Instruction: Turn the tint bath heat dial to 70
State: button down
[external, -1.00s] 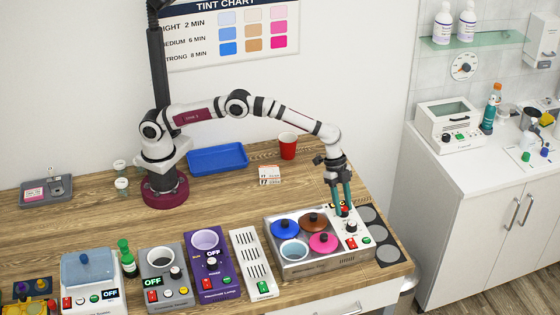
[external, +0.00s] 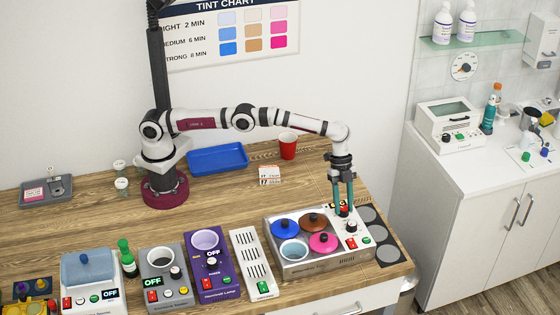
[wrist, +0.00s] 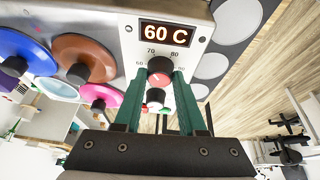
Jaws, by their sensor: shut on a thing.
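The tint bath (external: 300,267) is a steel unit at the front right of the counter, with blue, brown and pink lids and one open pot of light blue. Its red heat dial (wrist: 160,68) shows in the wrist view, with 70 and 80 printed above it and other numbers at its sides. The display (wrist: 166,34) reads 60 C. My gripper (wrist: 160,76) has a green finger on each side of the dial and is shut on it. In the external view my gripper (external: 344,208) points down at the panel and partly hides the dial.
A black knob (wrist: 155,97) sits just below the dial, close to my fingers. Round grey plates (external: 375,236) lie to the right of the bath. A white slotted unit (external: 254,260) and a purple warmer (external: 216,285) stand to the left.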

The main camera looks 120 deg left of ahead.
jog(key=shift+c, duration=2.4)
grip_release()
jog(key=v, duration=1.5)
jog(key=shift+r, duration=0.4)
jog(key=shift+s+a, duration=0.1)
jog(key=shift+s, duration=0.05)
